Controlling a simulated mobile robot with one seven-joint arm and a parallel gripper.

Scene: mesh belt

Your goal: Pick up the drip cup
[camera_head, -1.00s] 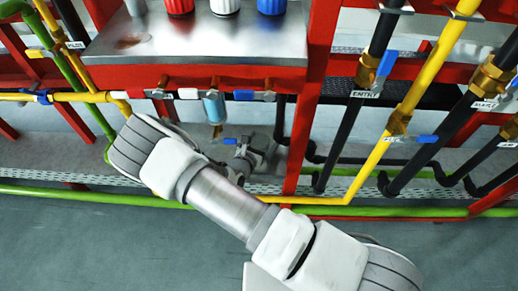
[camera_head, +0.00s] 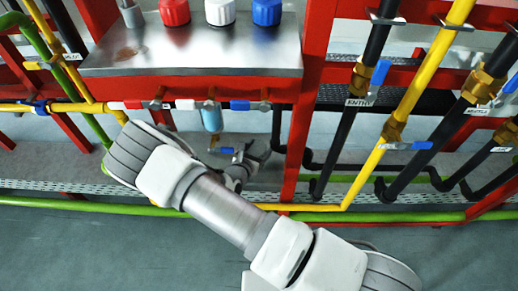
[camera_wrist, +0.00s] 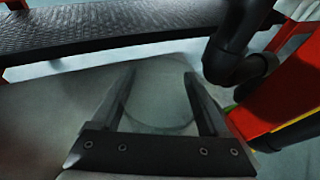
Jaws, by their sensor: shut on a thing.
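My gripper (camera_head: 250,158) is low under the rack, to the right of and below the light blue cylinder. In the wrist view my gripper (camera_wrist: 160,88) has its two dark fingers on either side of a pale grey rounded thing, which looks like the drip cup (camera_wrist: 160,105). It is shut on this cup. The cup's colour blends with the floor behind it, so its full outline is unclear. In the head view the cup is too small and dark to tell from the fingers.
A light blue cylinder (camera_head: 212,118) hangs below the red beam, with a blue-handled valve (camera_head: 222,150) beneath it. A black pipe (camera_head: 277,130) and a red post (camera_head: 297,150) stand right of my gripper. A steel shelf (camera_head: 195,55) is above. A dark ledge (camera_wrist: 110,28) crosses the wrist view.

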